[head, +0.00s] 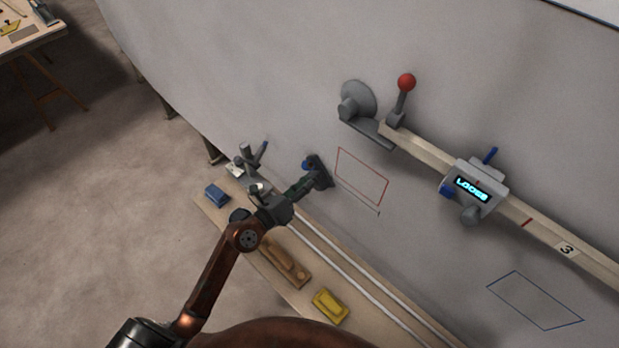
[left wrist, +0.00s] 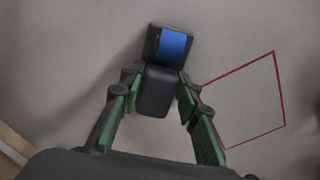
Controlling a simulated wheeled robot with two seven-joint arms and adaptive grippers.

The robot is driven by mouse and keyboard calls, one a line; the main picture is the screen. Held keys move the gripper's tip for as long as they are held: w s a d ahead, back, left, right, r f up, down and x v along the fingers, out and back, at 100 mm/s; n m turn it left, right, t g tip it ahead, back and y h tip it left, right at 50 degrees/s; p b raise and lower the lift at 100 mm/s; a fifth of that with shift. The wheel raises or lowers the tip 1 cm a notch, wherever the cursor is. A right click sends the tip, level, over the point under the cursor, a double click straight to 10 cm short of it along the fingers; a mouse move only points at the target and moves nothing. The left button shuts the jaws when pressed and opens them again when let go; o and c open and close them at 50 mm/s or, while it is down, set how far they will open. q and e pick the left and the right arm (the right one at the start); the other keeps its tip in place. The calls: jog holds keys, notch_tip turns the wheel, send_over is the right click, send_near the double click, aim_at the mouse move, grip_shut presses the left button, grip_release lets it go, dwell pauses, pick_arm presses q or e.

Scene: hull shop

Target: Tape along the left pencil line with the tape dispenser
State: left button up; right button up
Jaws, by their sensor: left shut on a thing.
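The tape dispenser (head: 319,170) is dark with a blue roll. My left gripper (head: 307,184) is shut on it and holds it up at the grey hull wall, just left of a red outline (head: 362,177). In the left wrist view the dispenser (left wrist: 155,98) sits between both fingers (left wrist: 158,80), its blue roll at the far end and the red outline to its right. I cannot tell whether it touches the wall. A thin dark line (head: 358,199) runs below the red outline. I cannot make out a pencil line under the dispenser. My right gripper is not in view.
A wooden beam (head: 540,226) crosses the wall at right, with a red-knobbed lever (head: 406,84) and a slider (head: 474,187) reading "LOOSE". A blue outline (head: 535,301) lies below it. A low plank (head: 215,213) carries a blue block, a wooden tool and a yellow block.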

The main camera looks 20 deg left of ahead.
pick_arm(q)
jog(key=shift+s+d+r+p, duration=0.15)
jog(key=shift+d+p, duration=0.1)
jog(key=shift+d, duration=0.15)
jog(key=shift+s+d+r+p, duration=0.1)
jog(key=shift+d+p, duration=0.1)
jog(key=shift+d, duration=0.15)
jog(key=shift+s+d+f, duration=0.15)
jog(key=shift+s+d, duration=0.05)
jog(key=shift+d, duration=0.35)
jog(key=shift+s+d+p, duration=0.2)
jog(key=shift+d+p, duration=0.35)
jog(key=shift+d, duration=0.05)
jog(key=shift+s+d+p, duration=0.2)
jog(key=shift+d+p, duration=0.3)
jog(key=shift+d, duration=0.05)
jog(key=shift+s+d, duration=0.15)
jog(key=shift+d, duration=0.25)
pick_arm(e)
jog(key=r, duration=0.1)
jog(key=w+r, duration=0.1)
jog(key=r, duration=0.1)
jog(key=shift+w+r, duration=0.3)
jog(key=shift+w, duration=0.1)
